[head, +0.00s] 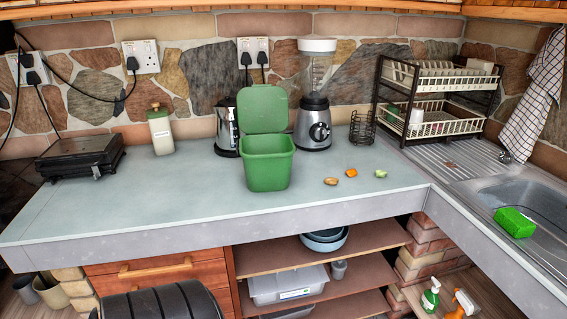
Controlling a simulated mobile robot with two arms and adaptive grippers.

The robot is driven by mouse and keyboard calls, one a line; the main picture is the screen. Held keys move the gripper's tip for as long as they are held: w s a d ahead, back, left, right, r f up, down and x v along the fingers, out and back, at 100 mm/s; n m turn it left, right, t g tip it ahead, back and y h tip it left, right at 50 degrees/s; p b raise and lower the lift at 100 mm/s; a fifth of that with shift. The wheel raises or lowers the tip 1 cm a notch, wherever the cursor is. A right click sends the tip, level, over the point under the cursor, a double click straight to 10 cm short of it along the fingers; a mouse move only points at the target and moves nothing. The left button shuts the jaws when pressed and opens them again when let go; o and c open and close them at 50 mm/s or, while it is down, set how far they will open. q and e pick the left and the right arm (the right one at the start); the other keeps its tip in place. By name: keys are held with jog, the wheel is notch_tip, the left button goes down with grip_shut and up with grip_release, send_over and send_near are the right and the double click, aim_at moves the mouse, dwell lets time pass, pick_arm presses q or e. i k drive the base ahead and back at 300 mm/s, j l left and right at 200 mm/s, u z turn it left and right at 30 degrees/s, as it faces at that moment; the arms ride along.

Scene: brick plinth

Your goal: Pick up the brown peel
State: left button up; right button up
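The brown peel (330,181) is a small tan-brown scrap lying on the grey countertop, just right of the green bin. An orange scrap (351,173) lies a little behind and to the right of it. A pale green scrap (380,174) lies further right. The three scraps are apart from each other. The green bin (267,170) stands with its lid (262,108) raised at the back; I cannot see its inside floor. Neither of my grippers is in view.
A kettle (226,128) and blender (314,110) stand behind the bin. A wire holder (362,128) and dish rack (435,115) are at the back right, beside the sink (535,200). A black appliance (80,158) sits at left. The counter's front left is clear.

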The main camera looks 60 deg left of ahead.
aim_at(331, 181)
jog(key=u, duration=1.45)
